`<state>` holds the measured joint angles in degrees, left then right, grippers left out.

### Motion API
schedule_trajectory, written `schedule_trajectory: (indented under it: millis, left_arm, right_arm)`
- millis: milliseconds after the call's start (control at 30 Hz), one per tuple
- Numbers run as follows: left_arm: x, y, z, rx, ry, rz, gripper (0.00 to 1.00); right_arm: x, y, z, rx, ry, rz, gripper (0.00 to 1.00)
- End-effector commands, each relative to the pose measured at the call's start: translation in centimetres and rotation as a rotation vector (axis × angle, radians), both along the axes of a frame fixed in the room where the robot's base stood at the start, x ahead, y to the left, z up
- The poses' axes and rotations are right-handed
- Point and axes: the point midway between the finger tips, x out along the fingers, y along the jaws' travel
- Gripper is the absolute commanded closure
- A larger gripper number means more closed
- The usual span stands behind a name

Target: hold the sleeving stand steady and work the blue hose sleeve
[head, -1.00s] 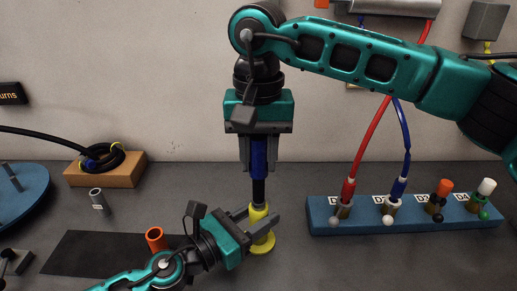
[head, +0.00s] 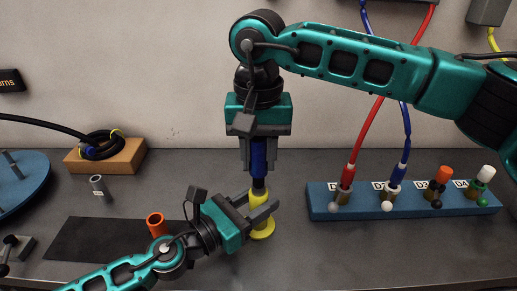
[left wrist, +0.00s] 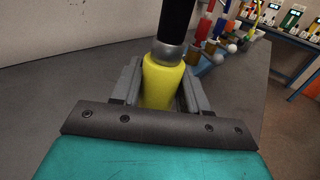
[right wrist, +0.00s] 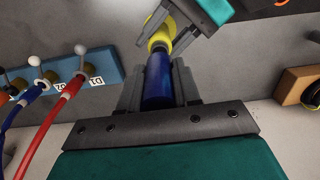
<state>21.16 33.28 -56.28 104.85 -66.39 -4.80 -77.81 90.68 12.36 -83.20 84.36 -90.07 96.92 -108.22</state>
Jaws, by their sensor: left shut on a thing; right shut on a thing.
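The yellow sleeving stand (head: 262,230) stands upright on the bench. My left gripper (head: 262,207) is shut on it from the left. In the left wrist view the yellow stand (left wrist: 162,80) sits between the jaws, with a grey collar and a black hose (left wrist: 176,20) rising from it. The blue hose sleeve (head: 258,155) is upright around the black hose above the stand. My right gripper (head: 259,168) is shut on the sleeve from above. A short black length shows between sleeve and stand. In the right wrist view the blue sleeve (right wrist: 158,80) points at the stand (right wrist: 160,35).
A blue block (head: 400,206) with capped ports and red and blue hoses stands to the right. A black mat (head: 100,240), an orange cup (head: 156,224) and a grey tube (head: 98,185) lie left. A wooden block (head: 130,158) holds a coiled hose behind.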

Motion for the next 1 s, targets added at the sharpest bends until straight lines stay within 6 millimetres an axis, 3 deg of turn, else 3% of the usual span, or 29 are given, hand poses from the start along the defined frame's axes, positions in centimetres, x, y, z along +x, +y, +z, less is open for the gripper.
schedule_trajectory:
  millis: [1000]
  left_arm:
    - [0.0, 0.0, 0.0, 0.000, 0.000, 0.000, 0.94]
  right_arm:
    - [0.0, 0.0, -3.1, -0.001, 0.002, 0.000, 0.97]
